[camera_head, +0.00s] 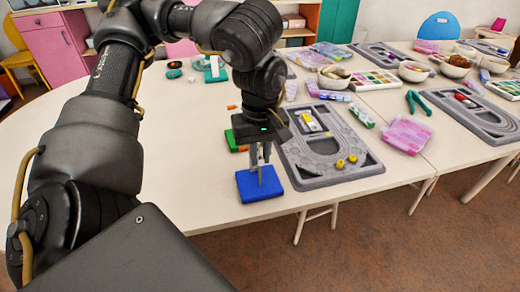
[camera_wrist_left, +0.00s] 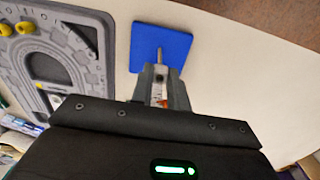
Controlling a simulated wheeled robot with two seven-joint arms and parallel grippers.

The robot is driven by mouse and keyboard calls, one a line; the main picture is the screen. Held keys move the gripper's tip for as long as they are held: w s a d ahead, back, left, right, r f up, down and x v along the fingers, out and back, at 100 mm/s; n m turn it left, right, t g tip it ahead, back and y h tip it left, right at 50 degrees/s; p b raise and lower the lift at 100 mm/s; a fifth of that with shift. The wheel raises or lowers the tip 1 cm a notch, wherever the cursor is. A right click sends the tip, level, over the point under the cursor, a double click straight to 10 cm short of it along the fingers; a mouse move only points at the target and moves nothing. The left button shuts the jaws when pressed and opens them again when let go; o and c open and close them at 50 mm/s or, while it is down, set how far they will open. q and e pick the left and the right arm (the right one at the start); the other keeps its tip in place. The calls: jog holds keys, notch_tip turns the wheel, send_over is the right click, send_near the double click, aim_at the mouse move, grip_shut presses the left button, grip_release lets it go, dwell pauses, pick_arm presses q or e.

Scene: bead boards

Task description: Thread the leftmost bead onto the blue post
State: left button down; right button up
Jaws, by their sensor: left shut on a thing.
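The blue board (camera_head: 257,186) lies flat at the table's front edge, with a thin wooden post (camera_head: 260,174) on it. My left gripper (camera_head: 259,163) points down over this board, close to the post. In the left wrist view the blue board (camera_wrist_left: 147,38) and the post (camera_wrist_left: 160,58) show just beyond the fingertips (camera_wrist_left: 160,72). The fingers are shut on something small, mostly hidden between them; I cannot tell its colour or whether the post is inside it. Two yellow beads (camera_head: 340,163) lie on the grey bead tray (camera_head: 322,179); they also show in the wrist view (camera_wrist_left: 25,27).
A green board (camera_head: 234,141) lies behind the blue one, partly hidden by my gripper. The grey tray is close on the right. Bowls (camera_head: 334,78), a pink box (camera_head: 406,135) and green pliers (camera_head: 417,102) stand farther right. The table left of the blue board is clear.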

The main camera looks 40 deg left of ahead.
pick_arm(q)
jog(key=shift+f, duration=0.45)
pick_arm(e)
jog(key=shift+f, duration=0.2)
pick_arm(q)
jog(key=c, duration=1.3)
grip_release()
jog(key=shift+r, duration=0.35)
jog(key=shift+r+p, duration=1.45)
jog(key=shift+r, duration=3.6)
pick_arm(e)
notch_tip(320, 180, down, 6)
jog(key=s, duration=0.1)
jog(key=shift+s, duration=0.15)
